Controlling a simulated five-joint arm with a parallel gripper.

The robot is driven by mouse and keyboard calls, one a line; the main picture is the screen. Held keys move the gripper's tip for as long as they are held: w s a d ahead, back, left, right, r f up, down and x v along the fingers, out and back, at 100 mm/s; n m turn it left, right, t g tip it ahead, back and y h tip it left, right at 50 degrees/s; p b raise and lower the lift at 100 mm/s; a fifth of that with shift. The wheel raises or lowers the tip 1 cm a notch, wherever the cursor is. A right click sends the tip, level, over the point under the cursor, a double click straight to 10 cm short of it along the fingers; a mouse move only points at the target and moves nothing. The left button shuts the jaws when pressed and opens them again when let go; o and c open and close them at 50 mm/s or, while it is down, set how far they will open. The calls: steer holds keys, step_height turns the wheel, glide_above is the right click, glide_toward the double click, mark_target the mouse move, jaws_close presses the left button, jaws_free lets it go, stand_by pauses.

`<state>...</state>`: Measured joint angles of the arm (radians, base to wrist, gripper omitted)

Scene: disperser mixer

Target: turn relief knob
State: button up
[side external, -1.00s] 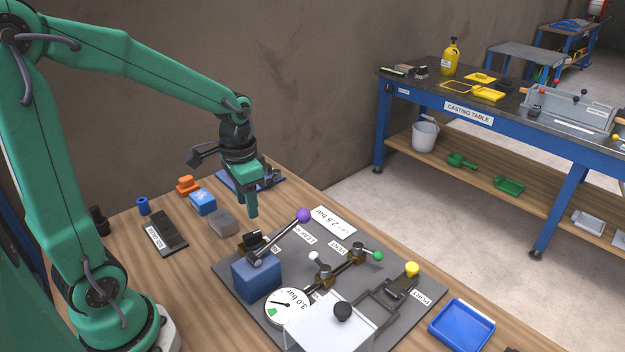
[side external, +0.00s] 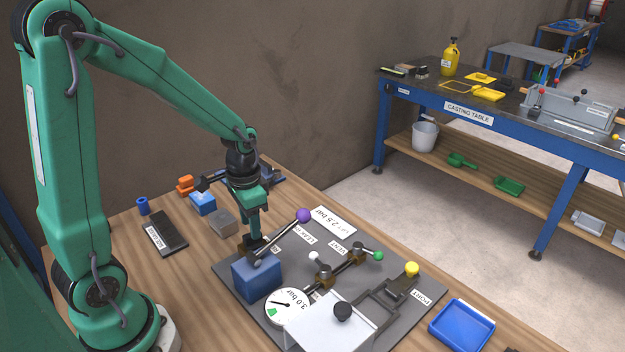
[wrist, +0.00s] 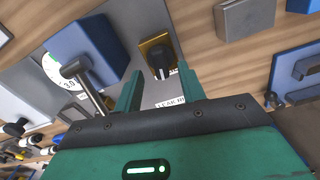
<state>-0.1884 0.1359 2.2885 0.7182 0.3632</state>
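The relief knob is a black knob on a brass square base in the wrist view (wrist: 159,58). In the side view it shows as a dark shape (side external: 250,243) beside the blue block, partly covered by my fingers. My gripper (side external: 253,226) points down right above it. In the wrist view my gripper (wrist: 158,80) is open, with a finger on either side of the knob's line and the knob just beyond the tips. I cannot tell whether a finger touches it. The white gauge (side external: 289,306) is marked 3.0 bar.
The blue block (side external: 257,278) and the lever with a purple ball (side external: 303,215) stand close to my gripper. A white card (side external: 333,222) reads 2.5 bar. Valves with white and green (side external: 378,256) knobs are farther right. A grey block (side external: 222,222) lies to the left.

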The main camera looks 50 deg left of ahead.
steer(key=shift+f, duration=1.25)
steer(key=shift+c, duration=0.4)
jaws_close()
steer(key=shift+n, duration=0.4)
steer(key=n, duration=0.9)
